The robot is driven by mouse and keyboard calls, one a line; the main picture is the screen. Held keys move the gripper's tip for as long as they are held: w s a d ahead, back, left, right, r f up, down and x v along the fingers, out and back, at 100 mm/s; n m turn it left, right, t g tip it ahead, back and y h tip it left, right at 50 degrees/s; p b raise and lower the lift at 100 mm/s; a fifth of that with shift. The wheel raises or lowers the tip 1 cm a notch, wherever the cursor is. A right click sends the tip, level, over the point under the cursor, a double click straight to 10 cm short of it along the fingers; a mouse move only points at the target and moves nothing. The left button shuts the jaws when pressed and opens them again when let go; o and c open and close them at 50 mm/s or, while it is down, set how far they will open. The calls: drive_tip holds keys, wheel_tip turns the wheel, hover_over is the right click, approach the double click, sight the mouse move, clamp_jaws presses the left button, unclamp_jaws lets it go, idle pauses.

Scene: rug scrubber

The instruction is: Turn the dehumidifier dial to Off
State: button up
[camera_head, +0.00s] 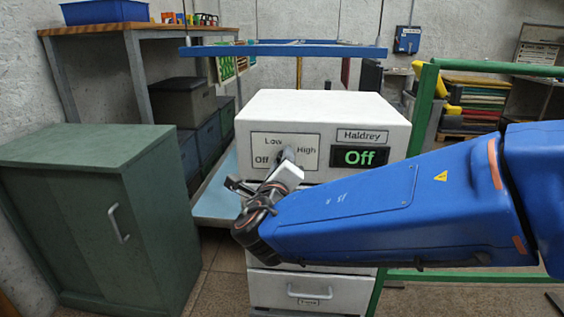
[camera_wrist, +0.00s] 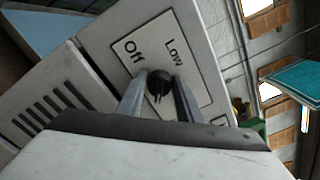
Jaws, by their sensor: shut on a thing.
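The white dehumidifier (camera_head: 322,104) stands in the middle of the head view. Its dial panel reads Off, Low and High, and a green Off shows on the display (camera_head: 359,157) beside it. The dark dial (camera_wrist: 158,84) sits between my two fingers in the wrist view, near the Off and Low labels. My gripper (camera_wrist: 160,95) is shut on the dial. In the head view my gripper (camera_head: 286,165) reaches the panel from below and hides most of the dial, so its pointing direction is hard to tell.
A green cabinet (camera_head: 100,210) stands at the left. A workbench (camera_head: 135,32) with a blue bin (camera_head: 104,11) is behind it. A green rail frame (camera_head: 424,108) rises right of the dehumidifier. A white drawer (camera_head: 310,289) is below. A blue bar (camera_head: 283,50) hangs behind.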

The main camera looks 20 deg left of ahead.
drive_tip(key=shift+f+n, duration=0.15)
drive_tip(key=shift+n, duration=0.55)
drive_tip(key=o, duration=1)
drive_tip(key=shift+s, duration=0.1)
drive_tip(key=v, duration=1.7)
drive_tip(key=shift+s+d, duration=0.1)
